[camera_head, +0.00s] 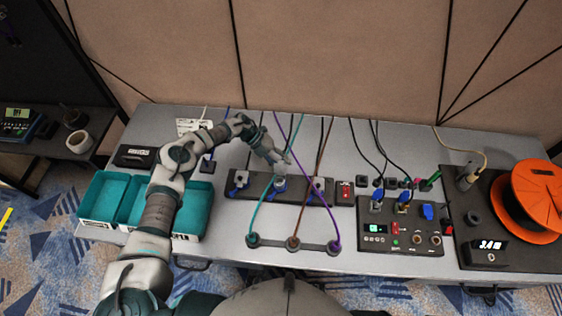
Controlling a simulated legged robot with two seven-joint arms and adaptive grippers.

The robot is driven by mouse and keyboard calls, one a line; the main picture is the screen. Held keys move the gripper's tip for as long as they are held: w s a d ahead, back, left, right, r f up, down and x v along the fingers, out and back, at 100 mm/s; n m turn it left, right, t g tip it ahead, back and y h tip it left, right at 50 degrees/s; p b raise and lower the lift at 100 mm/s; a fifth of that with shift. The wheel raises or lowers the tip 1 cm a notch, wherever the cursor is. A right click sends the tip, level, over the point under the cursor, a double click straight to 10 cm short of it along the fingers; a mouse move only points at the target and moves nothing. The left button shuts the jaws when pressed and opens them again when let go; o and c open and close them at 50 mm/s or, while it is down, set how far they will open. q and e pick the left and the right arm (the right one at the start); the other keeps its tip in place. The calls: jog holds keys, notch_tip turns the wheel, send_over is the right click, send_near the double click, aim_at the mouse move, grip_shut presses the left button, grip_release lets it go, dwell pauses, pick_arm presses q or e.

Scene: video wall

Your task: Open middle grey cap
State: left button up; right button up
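A dark socket strip (262,195) lies on the grey table, with a row of blue sockets with grey caps along it. The middle grey cap (280,182) is near the strip's centre; its lid is small and partly covered, so I cannot tell whether it is open. The left grey cap (238,181) and right grey cap (318,186) sit either side. My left gripper (284,164) points down just above and behind the middle cap. Its fingers are too small to read, and contact is unclear. My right gripper is out of view.
Teal, purple and brown cables run across the strip to a front bar (293,244). Teal bins (192,208) stand left, partly behind my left arm. A dark control panel (400,228) and an orange cable reel (537,203) are at right.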

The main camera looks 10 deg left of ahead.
pick_arm(q)
jog(key=shift+a+r, duration=0.15)
jog(key=v, duration=1.1)
jog(key=shift+w+a, duration=0.2)
jog(key=shift+a, duration=0.05)
jog(key=shift+r, duration=0.1)
